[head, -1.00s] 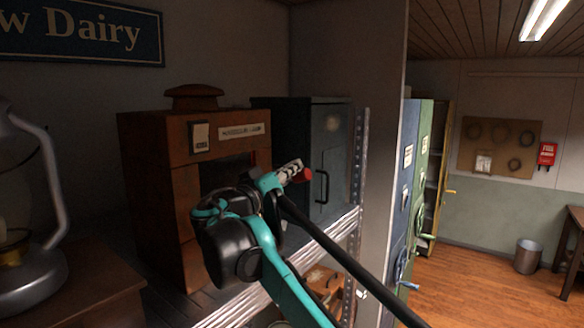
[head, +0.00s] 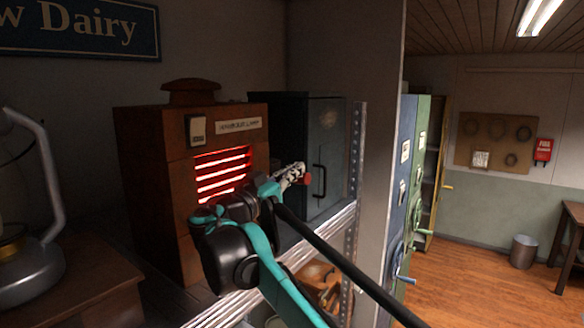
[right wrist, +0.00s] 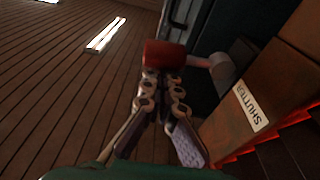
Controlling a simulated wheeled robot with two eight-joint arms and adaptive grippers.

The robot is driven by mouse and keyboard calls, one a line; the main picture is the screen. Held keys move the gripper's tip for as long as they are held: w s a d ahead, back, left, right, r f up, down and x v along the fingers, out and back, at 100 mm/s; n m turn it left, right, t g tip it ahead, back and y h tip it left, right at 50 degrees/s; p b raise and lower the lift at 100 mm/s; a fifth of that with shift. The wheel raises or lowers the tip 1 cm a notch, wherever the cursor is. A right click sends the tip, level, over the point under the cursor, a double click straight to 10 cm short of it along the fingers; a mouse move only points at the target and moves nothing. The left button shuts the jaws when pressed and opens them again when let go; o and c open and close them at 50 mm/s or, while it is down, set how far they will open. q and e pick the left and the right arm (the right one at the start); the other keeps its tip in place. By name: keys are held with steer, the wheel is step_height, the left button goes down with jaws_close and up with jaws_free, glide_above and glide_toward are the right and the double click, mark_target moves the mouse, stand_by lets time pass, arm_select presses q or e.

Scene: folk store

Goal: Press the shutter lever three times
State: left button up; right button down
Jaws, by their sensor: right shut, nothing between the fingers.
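The signal lamp box (head: 150,160) is a brown wooden cabinet on the shelf, with a slatted front (head: 222,173) that glows bright red. The shutter lever's red knob (right wrist: 165,54) shows at my right gripper's fingertips in the right wrist view, with its pale pivot (right wrist: 222,70) on the side of the box. The red knob also shows in the head view (head: 307,179). My right gripper (head: 290,173) is shut and empty, its tips at the knob; I cannot tell whether they touch. A "SHUTTER" label (right wrist: 251,106) is on the box. My left gripper is out of view.
A dark grey metal cabinet (head: 300,150) stands close behind and right of the lever. A lantern (head: 30,250) stands at the left. The metal shelf edge (head: 330,220) runs beneath my right arm. Green and blue cabinets (head: 405,180) stand further right.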

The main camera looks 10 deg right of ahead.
steer(key=f+m, duration=0.1)
steer(key=m, duration=0.2)
steer(key=f+m+g, duration=0.1)
steer(key=m, duration=0.1)
steer(key=shift+s+d+f+h, duration=0.2)
steer(key=shift+f+h, duration=0.1)
steer(key=shift+h, duration=0.1)
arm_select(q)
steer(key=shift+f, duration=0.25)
arm_select(e)
steer(key=shift+f, duration=0.3)
steer(key=shift+d+r, duration=0.15)
steer(key=shift+r, duration=0.25)
glide_toward(299, 183)
step_height(299, 183, up, 3)
steer(key=s, duration=0.1)
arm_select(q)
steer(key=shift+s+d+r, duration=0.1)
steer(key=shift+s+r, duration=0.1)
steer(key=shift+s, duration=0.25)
arm_select(e)
steer(key=shift+s+d+r, duration=0.2)
steer(key=shift+d, duration=0.25)
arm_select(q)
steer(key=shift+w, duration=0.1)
arm_select(e)
steer(key=shift+w+a, duration=0.1)
